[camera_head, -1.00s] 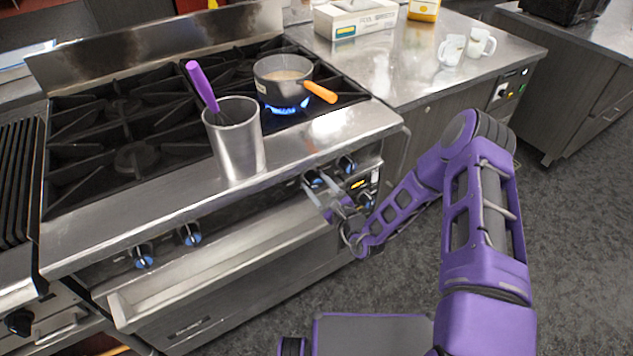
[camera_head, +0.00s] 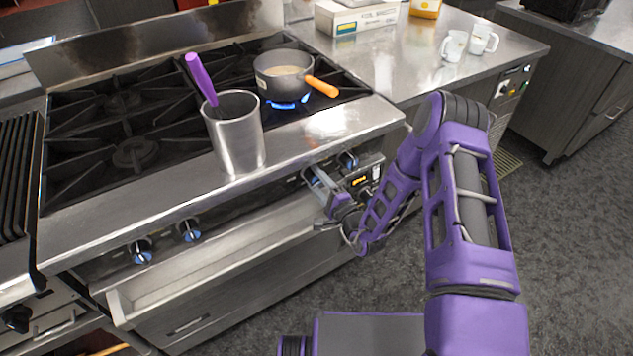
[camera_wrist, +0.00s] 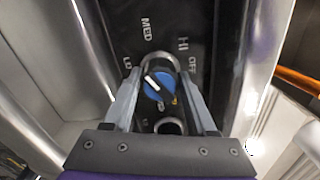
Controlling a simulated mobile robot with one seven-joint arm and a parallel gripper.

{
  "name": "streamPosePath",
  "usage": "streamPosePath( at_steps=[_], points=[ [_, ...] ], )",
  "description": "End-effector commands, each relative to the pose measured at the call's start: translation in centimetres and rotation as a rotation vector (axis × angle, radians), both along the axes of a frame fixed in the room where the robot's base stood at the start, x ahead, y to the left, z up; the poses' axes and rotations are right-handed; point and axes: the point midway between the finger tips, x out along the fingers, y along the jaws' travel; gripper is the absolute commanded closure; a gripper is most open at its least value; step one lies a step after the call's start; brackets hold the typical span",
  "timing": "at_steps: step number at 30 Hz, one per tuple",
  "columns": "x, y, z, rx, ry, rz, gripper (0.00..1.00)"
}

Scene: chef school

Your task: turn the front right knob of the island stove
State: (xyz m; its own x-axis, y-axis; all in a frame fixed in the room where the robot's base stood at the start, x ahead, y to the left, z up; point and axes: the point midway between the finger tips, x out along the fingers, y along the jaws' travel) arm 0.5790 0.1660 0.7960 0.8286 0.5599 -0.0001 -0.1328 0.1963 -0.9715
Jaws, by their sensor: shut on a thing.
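The island stove (camera_head: 110,235) has several blue-ringed knobs on its front panel. My gripper (camera_head: 316,178) is at the right part of that panel, over a knob left of the rightmost blue one (camera_head: 347,160). In the wrist view, a blue knob (camera_wrist: 157,86) with a white pointer mark sits between the two fingers of my gripper (camera_wrist: 160,96), and they are shut on it. The mark slants from upper left to lower right. The labels MED, HI, OFF and LO show around the knob. In the head view my fingers partly hide this knob.
A grey pot (camera_head: 283,72) with an orange handle stands over a blue flame (camera_head: 289,105) at the back right. A metal canister (camera_head: 237,140) holding a purple-handled tool stands on the stove's front ledge. Two white mugs (camera_head: 453,46) are on the counter.

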Motion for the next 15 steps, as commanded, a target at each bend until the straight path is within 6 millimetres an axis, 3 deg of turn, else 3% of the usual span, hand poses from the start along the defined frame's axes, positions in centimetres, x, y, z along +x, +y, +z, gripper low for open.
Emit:
streamPosePath(
  at_steps=[15],
  points=[
    [0.00, 0.08, -0.31, -0.380, -0.258, 0.001, 0.98]
  ],
)
